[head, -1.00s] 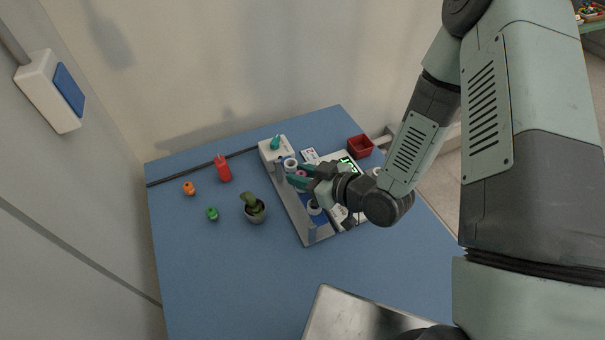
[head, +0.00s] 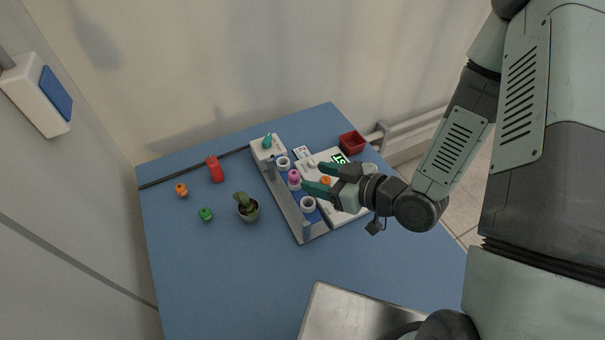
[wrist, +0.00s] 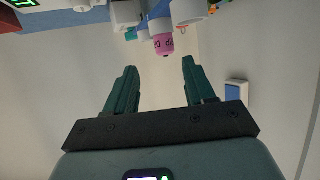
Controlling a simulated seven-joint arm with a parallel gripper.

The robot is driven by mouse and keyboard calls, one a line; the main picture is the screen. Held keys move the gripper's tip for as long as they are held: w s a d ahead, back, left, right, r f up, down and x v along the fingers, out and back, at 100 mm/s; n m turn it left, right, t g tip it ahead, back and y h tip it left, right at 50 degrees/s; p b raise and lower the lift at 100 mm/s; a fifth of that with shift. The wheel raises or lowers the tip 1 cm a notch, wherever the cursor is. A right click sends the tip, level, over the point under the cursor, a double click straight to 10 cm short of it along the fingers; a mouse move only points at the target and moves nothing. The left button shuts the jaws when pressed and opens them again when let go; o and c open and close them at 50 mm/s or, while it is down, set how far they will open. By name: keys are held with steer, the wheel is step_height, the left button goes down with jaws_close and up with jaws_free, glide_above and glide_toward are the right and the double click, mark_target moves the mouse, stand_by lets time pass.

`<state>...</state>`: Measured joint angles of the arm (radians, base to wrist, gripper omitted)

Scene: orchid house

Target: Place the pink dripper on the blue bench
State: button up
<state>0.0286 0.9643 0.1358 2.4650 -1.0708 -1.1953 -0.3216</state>
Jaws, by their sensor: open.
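The pink dripper (head: 294,176) stands in the grey rack (head: 287,204) on the blue bench (head: 215,270), between white rings. In the wrist view the pink dripper (wrist: 162,44) shows its lettered end, beyond the fingertips and roughly in line with the gap. My gripper (head: 314,178) is open and empty, just right of the pink dripper in the head view, its fingers pointing left. The open fingers also show in the wrist view (wrist: 159,65), with nothing between them. The gripper covers part of the rack's right side.
A potted cactus (head: 247,210), red bottle (head: 215,170), orange piece (head: 181,190) and green piece (head: 206,214) stand left of the rack. A white device with a green display (head: 339,158) and a red bin (head: 352,142) are right. The bench's front left is clear; a metal tray (head: 345,315) lies in front.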

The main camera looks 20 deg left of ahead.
steer(key=w+d+r+m+t+h, duration=0.2)
steer(key=w+d+r+m+h, duration=0.15)
steer(key=d+r+h, duration=0.45)
steer(key=w+d+r+m+t+h, duration=0.2)
steer(key=w+d+r+h, duration=0.2)
steer(key=d+r, duration=0.65)
steer(key=s+d+r+m+h, duration=0.1)
steer(key=s+r+m, duration=0.2)
steer(key=s+r, duration=0.2)
steer(key=s+d+r+m+g, duration=0.1)
steer(key=s+d+r+m, duration=0.1)
steer(key=s+r+m, duration=0.2)
steer(key=s+r, duration=0.2)
steer(key=s, duration=0.2)
steer(key=shift+s+d+g+h, duration=0.25)
steer(key=shift+s+g+h, duration=0.05)
steer(key=shift+h, duration=0.1)
steer(key=shift+o, duration=0.4)
steer(key=s+a+r+m+g+y, duration=0.1)
steer(key=s, duration=0.5)
steer(key=shift+a+r, duration=0.3)
steer(key=shift+r, duration=0.1)
steer(key=shift+m, duration=0.25)
